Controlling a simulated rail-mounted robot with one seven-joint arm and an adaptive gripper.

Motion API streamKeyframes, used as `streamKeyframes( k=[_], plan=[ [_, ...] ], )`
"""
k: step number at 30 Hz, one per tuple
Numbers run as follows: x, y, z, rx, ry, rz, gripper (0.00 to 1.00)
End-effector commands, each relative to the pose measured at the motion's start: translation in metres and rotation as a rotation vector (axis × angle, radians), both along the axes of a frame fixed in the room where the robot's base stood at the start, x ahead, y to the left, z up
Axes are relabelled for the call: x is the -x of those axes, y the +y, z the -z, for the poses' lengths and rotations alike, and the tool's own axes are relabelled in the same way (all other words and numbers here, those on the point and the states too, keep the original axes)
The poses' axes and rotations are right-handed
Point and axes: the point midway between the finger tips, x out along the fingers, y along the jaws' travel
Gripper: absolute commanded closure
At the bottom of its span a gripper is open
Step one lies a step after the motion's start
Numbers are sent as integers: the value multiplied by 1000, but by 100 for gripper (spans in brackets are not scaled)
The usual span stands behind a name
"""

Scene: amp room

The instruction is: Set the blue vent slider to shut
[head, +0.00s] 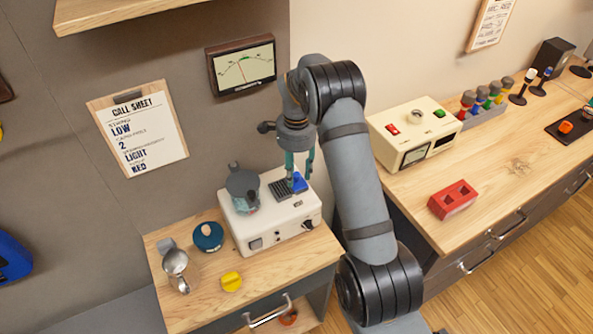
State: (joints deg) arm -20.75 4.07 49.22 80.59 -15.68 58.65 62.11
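The blue vent slider (299,183) is a small blue block on top of a white box-shaped unit (262,228), at the right end of a dark slotted vent (280,190). My gripper (299,175) points down over the slider from above. Its two teal fingers are apart, with the tips close to the blue block on either side. I cannot tell whether they touch it. The small label in front of the slider is too small to read.
A grey pot (243,186) stands on the unit's left part. A metal jug (176,268), a dark blue round item (208,237) and a yellow piece (231,281) lie on the small wooden table. A cream box (413,130) stands on the right counter.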

Motion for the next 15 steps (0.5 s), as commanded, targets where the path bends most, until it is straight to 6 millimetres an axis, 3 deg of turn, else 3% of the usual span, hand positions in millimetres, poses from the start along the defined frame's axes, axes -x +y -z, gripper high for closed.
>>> streamKeyframes(
  k=[15],
  plan=[
    [0,0,0,0,0,0,96]
  ],
)
